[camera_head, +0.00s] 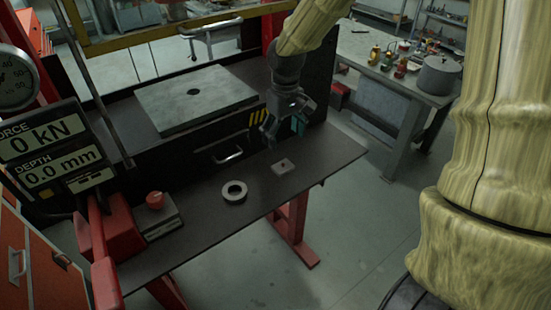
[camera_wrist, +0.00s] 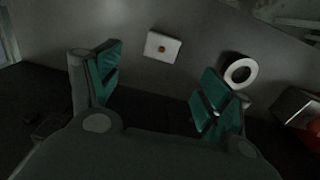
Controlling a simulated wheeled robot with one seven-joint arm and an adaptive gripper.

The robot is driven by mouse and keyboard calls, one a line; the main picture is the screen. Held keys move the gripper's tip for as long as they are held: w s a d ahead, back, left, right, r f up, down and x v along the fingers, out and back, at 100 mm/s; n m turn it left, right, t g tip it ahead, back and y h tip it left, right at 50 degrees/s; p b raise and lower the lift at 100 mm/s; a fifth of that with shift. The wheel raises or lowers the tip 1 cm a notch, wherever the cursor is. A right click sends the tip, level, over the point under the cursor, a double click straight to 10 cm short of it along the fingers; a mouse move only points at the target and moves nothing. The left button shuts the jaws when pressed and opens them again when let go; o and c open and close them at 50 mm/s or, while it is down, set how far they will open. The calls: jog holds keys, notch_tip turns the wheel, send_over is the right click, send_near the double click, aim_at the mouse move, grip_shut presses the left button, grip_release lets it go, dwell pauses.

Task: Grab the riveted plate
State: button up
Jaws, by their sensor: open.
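The riveted plate (camera_head: 283,166) is a small, pale, square plate with a dot at its centre. It lies flat on the dark bench top, near its right part. In the wrist view the plate (camera_wrist: 162,46) shows an orange-brown centre and lies beyond and between the fingers. My gripper (camera_head: 284,128) hangs above the bench, a little behind and above the plate, with its teal finger pads apart. In the wrist view my gripper (camera_wrist: 155,90) is open, with nothing between its fingers. The plate is not touched.
A pale ring (camera_head: 234,191) lies left of the plate. A box with a red knob (camera_head: 157,204) stands further left. The dark bench top (camera_head: 215,225) is bare at the front.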

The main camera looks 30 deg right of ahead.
jog(key=p, duration=0.1)
send_over(282, 164)
jog(key=shift+w+d+f, duration=0.1)
jog(key=shift+d+f, duration=0.05)
jog(key=shift+f, duration=1.15)
jog(key=shift+d+f, duration=0.1)
jog(key=shift+f, duration=1.2)
jog(key=shift+a+f+p, duration=0.1)
jog(key=shift+f+p, duration=0.2)
jog(key=shift+w+f+p, duration=0.2)
jog(key=shift+f+p, duration=0.55)
jog(key=shift+f, duration=1.65)
jog(key=shift+c, duration=0.2)
jog(key=c, duration=1.1)
jog(key=shift+c, duration=0.2)
